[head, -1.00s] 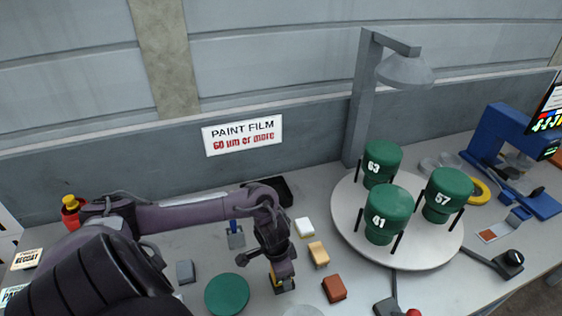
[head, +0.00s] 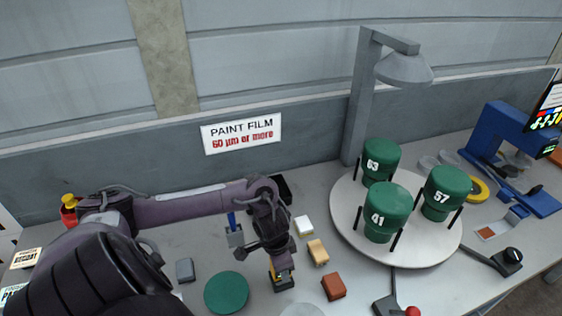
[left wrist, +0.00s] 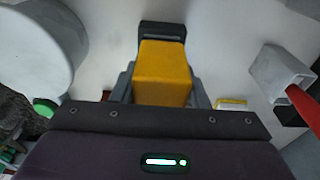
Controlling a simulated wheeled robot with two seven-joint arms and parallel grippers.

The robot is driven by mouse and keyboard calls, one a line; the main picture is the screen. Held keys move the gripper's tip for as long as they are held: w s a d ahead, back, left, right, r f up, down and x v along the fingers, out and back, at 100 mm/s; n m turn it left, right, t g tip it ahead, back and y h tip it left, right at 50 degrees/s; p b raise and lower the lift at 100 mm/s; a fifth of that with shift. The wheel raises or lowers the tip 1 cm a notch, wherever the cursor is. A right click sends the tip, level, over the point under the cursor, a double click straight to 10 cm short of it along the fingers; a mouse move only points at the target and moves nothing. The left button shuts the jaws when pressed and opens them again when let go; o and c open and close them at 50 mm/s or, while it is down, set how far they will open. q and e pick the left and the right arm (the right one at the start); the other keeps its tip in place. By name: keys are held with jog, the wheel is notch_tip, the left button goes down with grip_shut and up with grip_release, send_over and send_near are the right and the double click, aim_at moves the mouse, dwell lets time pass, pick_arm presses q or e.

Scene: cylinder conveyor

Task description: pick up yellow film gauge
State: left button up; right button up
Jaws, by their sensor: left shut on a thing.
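The yellow film gauge (left wrist: 163,75) is a yellow block with a dark end, seen close up in the left wrist view between my fingers. In the head view the gauge (head: 283,283) shows its dark end and a bit of yellow below my left gripper (head: 279,268). My left gripper is shut on the gauge, with a finger on each side of it. From these views I cannot tell whether the gauge touches the table. My right gripper is not in view.
A green disc (head: 227,292) lies to the left. A round turntable (head: 345,222) carries green numbered cylinders, with a lamp post (head: 362,110) behind.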

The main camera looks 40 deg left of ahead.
pick_arm(q)
notch_tip(320, 180, up, 7)
jog(key=shift+w+a+f, duration=0.1)
notch_tip(320, 180, up, 11)
jog(key=p, duration=0.5)
jog(key=shift+r, duration=0.2)
